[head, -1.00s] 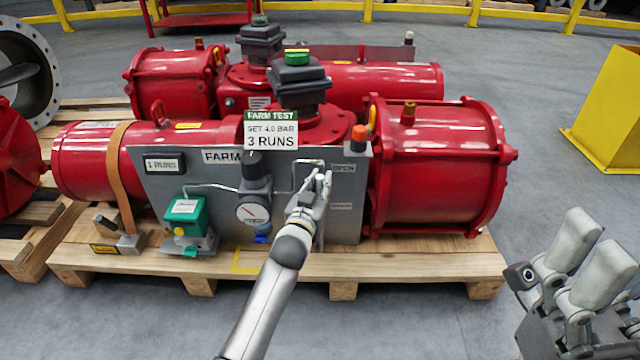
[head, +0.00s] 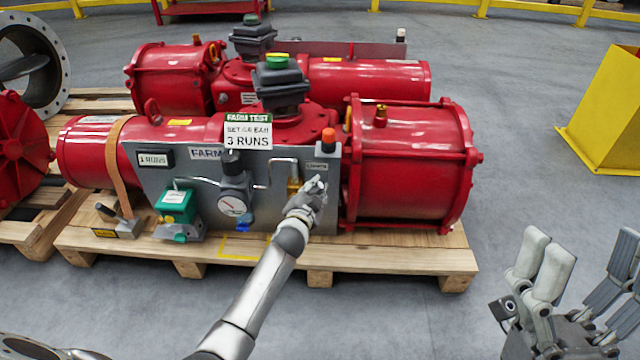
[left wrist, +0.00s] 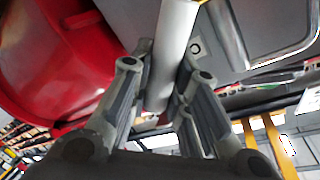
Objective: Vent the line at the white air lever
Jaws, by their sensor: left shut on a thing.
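The grey panel (head: 262,215) stands in front of the red actuator (head: 405,165) on a pallet. My left gripper (head: 314,187) is at the panel's right part, just under a small label. In the left wrist view a white bar, the air lever (left wrist: 172,50), runs between the fingers, and the gripper (left wrist: 160,105) is shut on it. In the head view the gripper mostly hides the lever. A brass-coloured fitting (head: 293,187) shows just left of the gripper. My right gripper (head: 585,265) is open and empty at the lower right, away from the panel.
Left of my left gripper are a pressure gauge (head: 232,206) and a green box (head: 175,205). An orange-topped post (head: 328,142) rises above it. A sign (head: 248,132) stands on top. A yellow bin (head: 610,115) stands right; the floor between is clear.

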